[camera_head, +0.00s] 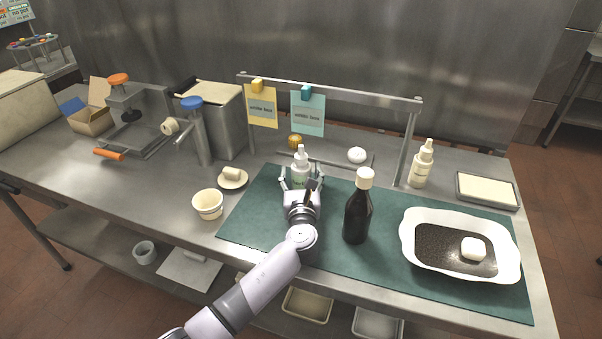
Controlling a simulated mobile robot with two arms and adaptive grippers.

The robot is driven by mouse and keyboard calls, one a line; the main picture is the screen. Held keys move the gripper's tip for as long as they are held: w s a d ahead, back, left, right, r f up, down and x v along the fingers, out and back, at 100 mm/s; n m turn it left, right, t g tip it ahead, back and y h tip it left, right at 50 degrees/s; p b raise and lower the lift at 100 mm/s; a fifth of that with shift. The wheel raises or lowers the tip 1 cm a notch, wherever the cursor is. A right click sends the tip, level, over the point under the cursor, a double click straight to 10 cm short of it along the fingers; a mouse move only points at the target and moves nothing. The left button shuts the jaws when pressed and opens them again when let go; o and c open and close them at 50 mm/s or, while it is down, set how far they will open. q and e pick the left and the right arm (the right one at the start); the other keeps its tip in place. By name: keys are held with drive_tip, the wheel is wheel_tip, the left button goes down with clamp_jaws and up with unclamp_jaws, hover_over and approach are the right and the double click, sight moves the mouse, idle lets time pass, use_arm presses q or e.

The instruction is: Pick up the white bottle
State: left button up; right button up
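A small white bottle (301,159) with a pointed nozzle and a greenish label stands upright near the back edge of the green mat (262,215). My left gripper (302,180) reaches it from the front, with one finger on each side of the bottle. The gripper hides the bottle's lower part, and I cannot tell whether the fingers touch it. A second whitish bottle (421,166), cream-coloured with a nozzle, stands upright at the back right, away from the gripper. My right gripper is not in view.
A dark bottle (357,213) with a pale cap stands close to the right of my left gripper. A white dish (409,251) holding a white block is at right. A cream cup (207,205) is at left. A metal rail (350,92) with notes stands behind.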

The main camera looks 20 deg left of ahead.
use_arm(q)
drive_tip(key=c, duration=1.2)
drive_tip(key=shift+c, duration=0.5)
drive_tip(key=shift+r, duration=0.1)
